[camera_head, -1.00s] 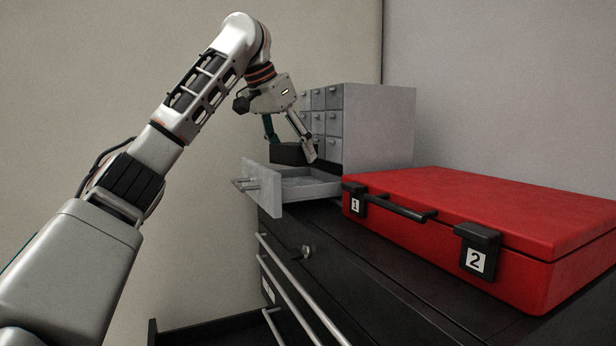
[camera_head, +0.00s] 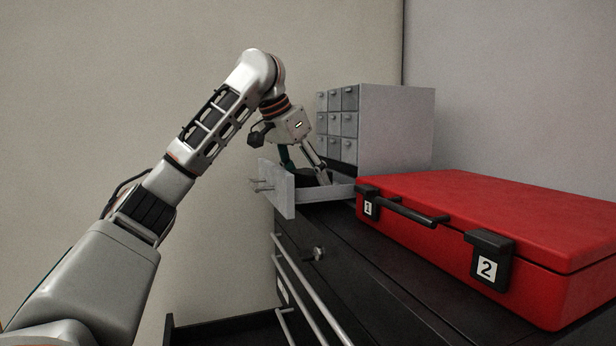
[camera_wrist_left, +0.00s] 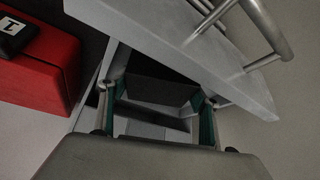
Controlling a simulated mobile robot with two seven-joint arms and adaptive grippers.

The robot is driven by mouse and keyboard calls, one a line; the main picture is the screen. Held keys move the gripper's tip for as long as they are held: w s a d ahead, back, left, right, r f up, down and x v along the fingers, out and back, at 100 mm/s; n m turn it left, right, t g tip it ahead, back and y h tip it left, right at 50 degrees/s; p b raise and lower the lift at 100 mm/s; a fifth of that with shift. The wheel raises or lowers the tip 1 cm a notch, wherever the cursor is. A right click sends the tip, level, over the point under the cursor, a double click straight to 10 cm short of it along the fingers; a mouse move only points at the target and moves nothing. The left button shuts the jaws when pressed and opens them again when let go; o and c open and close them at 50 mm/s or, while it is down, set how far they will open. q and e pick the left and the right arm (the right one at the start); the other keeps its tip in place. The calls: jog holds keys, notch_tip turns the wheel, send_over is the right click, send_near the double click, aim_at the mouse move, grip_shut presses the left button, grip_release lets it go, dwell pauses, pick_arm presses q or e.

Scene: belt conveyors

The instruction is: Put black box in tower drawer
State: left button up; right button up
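The grey drawer tower (camera_head: 395,130) stands on the black cabinet in the head view. Its bottom drawer (camera_head: 276,188) is pulled out toward the left. The black box (camera_head: 312,175) is low inside the open drawer, its lower part hidden by the drawer wall. My left gripper (camera_head: 307,174) reaches down from above with a finger on each side of the box. The left wrist view shows the box (camera_wrist_left: 158,91) between the teal finger pads, which appear to touch its sides. Whether it rests on the drawer floor is unclear. My right gripper is out of view.
A red case (camera_head: 490,215) with black latches marked 1 and 2 lies on the black cabinet (camera_head: 350,245), right of the drawer and close to it. The tower's smaller drawers (camera_head: 336,125) are shut. A wall stands behind.

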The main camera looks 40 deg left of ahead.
pick_arm(q)
jog(key=o, duration=0.4)
jog(key=shift+r, duration=0.2)
jog(key=v, duration=1.1)
jog(key=shift+s+r, duration=0.2)
jog(key=shift+r, duration=0.15)
